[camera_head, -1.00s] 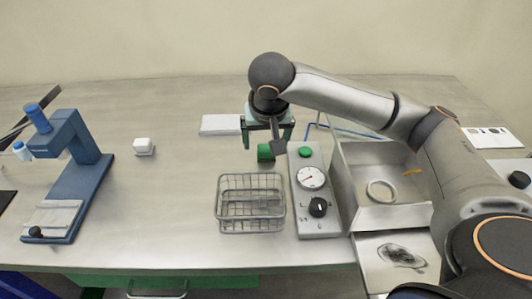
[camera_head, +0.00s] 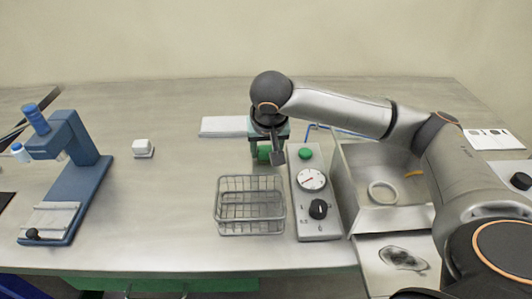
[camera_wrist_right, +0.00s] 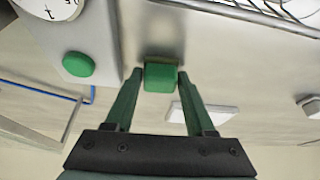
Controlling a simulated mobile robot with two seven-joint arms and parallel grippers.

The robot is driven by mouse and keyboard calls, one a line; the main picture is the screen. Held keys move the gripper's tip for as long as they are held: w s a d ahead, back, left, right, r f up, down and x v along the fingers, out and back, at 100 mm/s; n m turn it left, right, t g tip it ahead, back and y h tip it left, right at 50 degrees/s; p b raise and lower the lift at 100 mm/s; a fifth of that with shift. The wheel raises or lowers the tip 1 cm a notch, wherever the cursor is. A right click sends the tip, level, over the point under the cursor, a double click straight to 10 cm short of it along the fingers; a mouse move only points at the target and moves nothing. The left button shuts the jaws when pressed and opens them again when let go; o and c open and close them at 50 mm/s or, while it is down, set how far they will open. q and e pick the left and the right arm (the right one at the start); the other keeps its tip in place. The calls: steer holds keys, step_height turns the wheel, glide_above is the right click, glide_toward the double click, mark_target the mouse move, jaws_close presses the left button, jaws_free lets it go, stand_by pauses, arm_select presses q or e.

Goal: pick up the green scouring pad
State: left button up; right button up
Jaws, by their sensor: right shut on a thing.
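The green scouring pad (camera_head: 264,152) is a small green block behind the wire basket and left of the grey control box. It also shows in the right wrist view (camera_wrist_right: 160,78), between the fingertips. My right gripper (camera_head: 267,156) points down and is shut on the pad, with one green finger on each side of it. In the right wrist view the right gripper (camera_wrist_right: 159,79) has its fingertips against the pad's sides. In the head view the wrist and fingers partly cover the pad. I cannot tell whether it still touches the table. My left gripper is not in view.
The control box (camera_head: 318,222) with gauge, knob and green button stands close to the right gripper. A wire basket (camera_head: 250,212) is in front. A white slab (camera_head: 223,126) lies behind left. A metal bin (camera_head: 400,216) is right, a blue press (camera_head: 80,175) left.

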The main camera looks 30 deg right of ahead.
mark_target(265, 146)
jaws_close()
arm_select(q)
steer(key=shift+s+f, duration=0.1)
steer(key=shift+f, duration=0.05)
arm_select(e)
steer(key=shift+r, duration=0.55)
step_height(265, 146, up, 2)
steer(key=shift+r+p, duration=0.15)
steer(key=shift+p, duration=0.2)
arm_select(q)
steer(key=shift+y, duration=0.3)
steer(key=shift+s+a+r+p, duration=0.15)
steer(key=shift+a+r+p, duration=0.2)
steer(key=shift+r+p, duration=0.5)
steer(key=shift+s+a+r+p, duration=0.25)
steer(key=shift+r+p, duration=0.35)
steer(key=shift+p, duration=0.3)
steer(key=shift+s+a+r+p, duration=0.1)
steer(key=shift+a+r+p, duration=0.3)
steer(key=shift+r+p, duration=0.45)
arm_select(e)
steer(key=s+a+r, duration=0.9)
steer(key=s, duration=0.1)
steer(key=shift+s+a+r, duration=0.15)
steer(key=shift+s+r, duration=0.15)
steer(key=shift+r, duration=0.05)
